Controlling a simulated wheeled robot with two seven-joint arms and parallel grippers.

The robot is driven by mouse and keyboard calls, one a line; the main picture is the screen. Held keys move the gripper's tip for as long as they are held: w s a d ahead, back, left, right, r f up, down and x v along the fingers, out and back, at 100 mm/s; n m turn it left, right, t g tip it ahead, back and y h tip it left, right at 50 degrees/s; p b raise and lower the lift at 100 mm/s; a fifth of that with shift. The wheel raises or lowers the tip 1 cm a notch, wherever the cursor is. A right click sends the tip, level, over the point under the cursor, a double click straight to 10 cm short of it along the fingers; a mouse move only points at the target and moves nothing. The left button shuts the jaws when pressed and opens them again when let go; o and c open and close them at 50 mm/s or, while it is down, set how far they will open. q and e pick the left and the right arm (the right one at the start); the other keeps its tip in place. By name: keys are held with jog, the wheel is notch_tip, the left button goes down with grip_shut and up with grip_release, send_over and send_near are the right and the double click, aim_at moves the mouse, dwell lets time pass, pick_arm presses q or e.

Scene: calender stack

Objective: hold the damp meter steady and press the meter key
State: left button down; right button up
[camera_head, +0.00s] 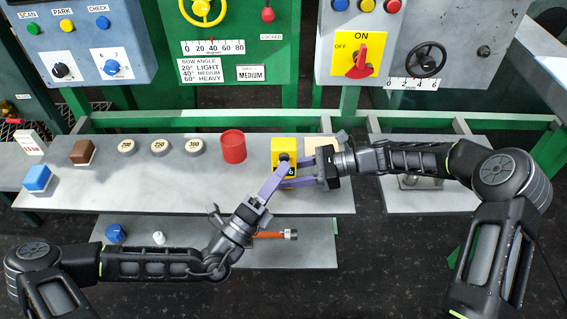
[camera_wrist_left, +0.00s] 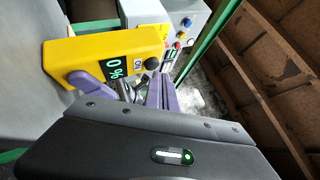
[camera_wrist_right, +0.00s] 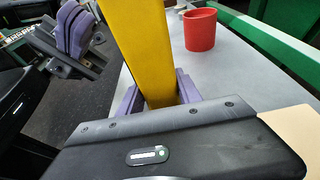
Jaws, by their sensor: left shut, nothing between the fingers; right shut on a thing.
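The damp meter (camera_head: 284,146) is a yellow box above the middle of the bench. My right gripper (camera_head: 300,172) is shut on it from the right. In the right wrist view the meter (camera_wrist_right: 137,50) rises between the two purple fingers. In the left wrist view the meter (camera_wrist_left: 105,50) shows a dark display (camera_wrist_left: 114,68) reading 0 % and a round black meter key (camera_wrist_left: 152,64). My left gripper (camera_head: 282,166) is shut and empty, its fingertips at the key side of the meter. I cannot tell whether they touch the key.
A red cup (camera_head: 233,146) stands left of the meter. Several round marked discs (camera_head: 160,147), a brown block (camera_head: 83,153) and a blue block (camera_head: 38,179) lie farther left. An orange-handled tool (camera_head: 270,235) lies on the lower shelf. Control panels (camera_head: 360,50) stand behind the bench.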

pick_arm(q)
jog(key=shift+w, duration=0.2)
jog(key=shift+w, duration=0.25)
dwell(0.3)
jog(key=shift+s, duration=0.45)
jog(key=shift+s, duration=0.1)
pick_arm(e)
jog(key=o, duration=1.1)
jog(key=shift+c, duration=0.2)
pick_arm(q)
jog(key=s, duration=0.5)
jog(key=shift+s, duration=0.4)
